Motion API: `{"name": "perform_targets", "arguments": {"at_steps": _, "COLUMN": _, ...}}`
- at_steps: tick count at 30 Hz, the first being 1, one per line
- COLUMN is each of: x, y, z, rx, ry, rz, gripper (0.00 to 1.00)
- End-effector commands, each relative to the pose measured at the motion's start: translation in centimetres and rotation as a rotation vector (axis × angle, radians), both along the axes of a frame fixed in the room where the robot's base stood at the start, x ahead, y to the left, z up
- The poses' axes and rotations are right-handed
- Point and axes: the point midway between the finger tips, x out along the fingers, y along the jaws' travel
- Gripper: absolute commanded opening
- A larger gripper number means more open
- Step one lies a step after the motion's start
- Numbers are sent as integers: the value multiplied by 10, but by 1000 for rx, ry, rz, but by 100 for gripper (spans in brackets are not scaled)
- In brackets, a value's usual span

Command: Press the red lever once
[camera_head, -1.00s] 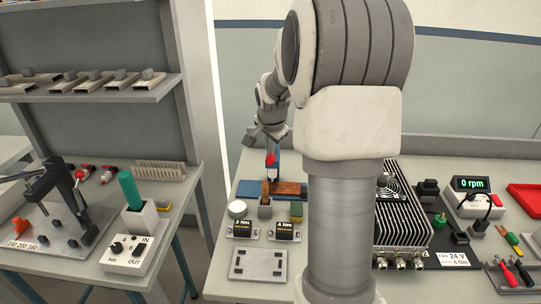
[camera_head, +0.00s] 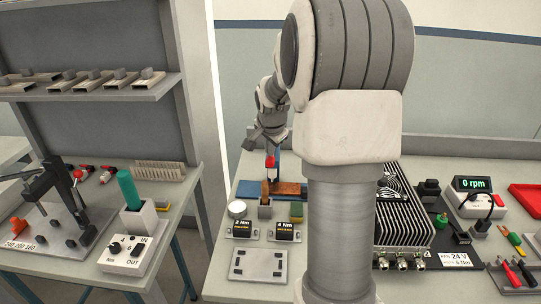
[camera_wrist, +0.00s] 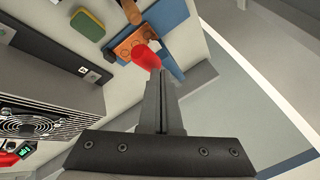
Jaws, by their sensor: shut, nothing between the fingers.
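The red lever (camera_head: 270,162) stands at the back left of the right-hand bench, by a blue part and a brown block (camera_head: 287,188). In the wrist view the red lever (camera_wrist: 147,57) lies right at the fingertips of my gripper (camera_wrist: 153,74), partly behind them. My gripper is shut, with nothing held between the fingers. In the head view my gripper (camera_head: 271,150) comes down from above onto the lever's place. Whether the fingertips touch the lever cannot be told for sure.
A finned grey unit with a fan (camera_head: 402,215) stands right of my arm column. A green and yellow sponge-like block (camera_wrist: 87,24) and two torque-labelled boxes (camera_head: 243,230) lie near the lever. A separate bench with a black toggle press (camera_head: 65,195) stands at left.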

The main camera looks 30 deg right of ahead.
Motion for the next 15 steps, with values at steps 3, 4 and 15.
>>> {"name": "perform_targets", "arguments": {"at_steps": 3, "x": 0, "y": 0, "z": -3, "rx": 1, "ry": 1, "rz": 0, "gripper": 0}}
{"name": "perform_targets", "arguments": {"at_steps": 4, "x": -1, "y": 0, "z": -3, "rx": 1, "ry": 1, "rz": 0, "gripper": 0}}
{"name": "perform_targets", "arguments": {"at_steps": 15, "x": -2, "y": 1, "z": -7, "rx": 1, "ry": 1, "rz": 0, "gripper": 0}}
